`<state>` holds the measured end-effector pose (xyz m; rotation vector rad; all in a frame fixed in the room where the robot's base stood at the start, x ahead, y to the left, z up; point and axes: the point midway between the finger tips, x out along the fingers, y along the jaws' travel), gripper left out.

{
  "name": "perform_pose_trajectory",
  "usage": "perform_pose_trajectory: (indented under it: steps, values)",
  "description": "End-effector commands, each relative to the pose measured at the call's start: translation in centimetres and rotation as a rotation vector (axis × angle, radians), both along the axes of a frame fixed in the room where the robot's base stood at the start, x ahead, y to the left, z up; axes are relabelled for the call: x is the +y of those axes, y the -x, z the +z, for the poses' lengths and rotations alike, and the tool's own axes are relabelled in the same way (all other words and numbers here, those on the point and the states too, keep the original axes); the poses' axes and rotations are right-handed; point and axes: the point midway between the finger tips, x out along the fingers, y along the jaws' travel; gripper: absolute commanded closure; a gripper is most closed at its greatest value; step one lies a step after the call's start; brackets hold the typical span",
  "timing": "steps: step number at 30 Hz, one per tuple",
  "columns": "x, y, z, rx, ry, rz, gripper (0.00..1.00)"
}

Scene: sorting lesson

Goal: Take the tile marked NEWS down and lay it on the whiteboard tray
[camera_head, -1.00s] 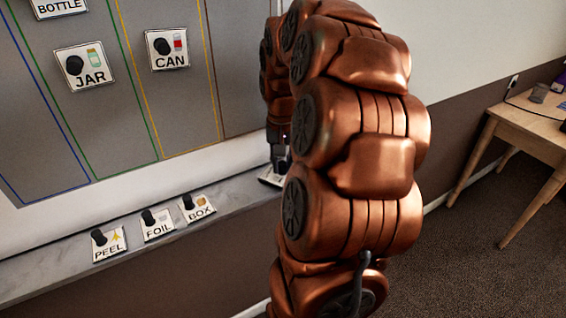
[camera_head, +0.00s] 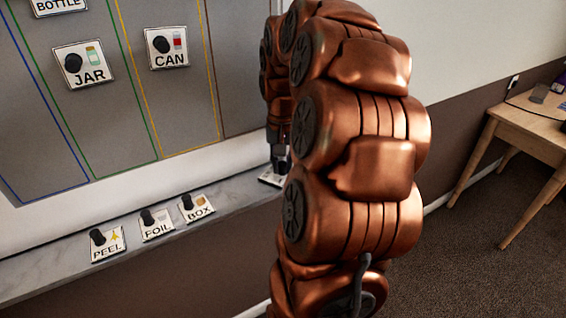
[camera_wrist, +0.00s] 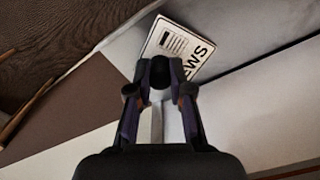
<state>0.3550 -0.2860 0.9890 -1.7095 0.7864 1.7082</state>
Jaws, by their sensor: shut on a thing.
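The NEWS tile (camera_wrist: 178,42) is white with a dark border, a newspaper picture and a black knob. My gripper (camera_wrist: 160,80) is shut on its knob in the wrist view. In the head view a small part of the tile (camera_head: 268,180) shows under my gripper (camera_head: 279,167), face up at the right part of the whiteboard tray (camera_head: 235,197), on it or just above it; I cannot tell which. My arm hides the rest of the tile and the tray's right end.
PEEL (camera_head: 107,243), FOIL (camera_head: 157,225) and BOX (camera_head: 197,208) tiles lie on the tray to the left, with a free stretch right of BOX. JAR (camera_head: 84,65) and CAN (camera_head: 166,47) tiles hang on the whiteboard above. A wooden desk (camera_head: 530,135) stands far right.

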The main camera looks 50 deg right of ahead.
Motion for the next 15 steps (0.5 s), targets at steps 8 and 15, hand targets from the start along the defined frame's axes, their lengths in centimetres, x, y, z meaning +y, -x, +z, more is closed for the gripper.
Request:
perform_pose_trajectory:
  steps: [8,15]
  values:
    - [0.00,0.01,0.00,0.000,0.000,0.000,0.62]
    - [0.00,0.01,-0.01,0.000,0.000,0.000,0.51]
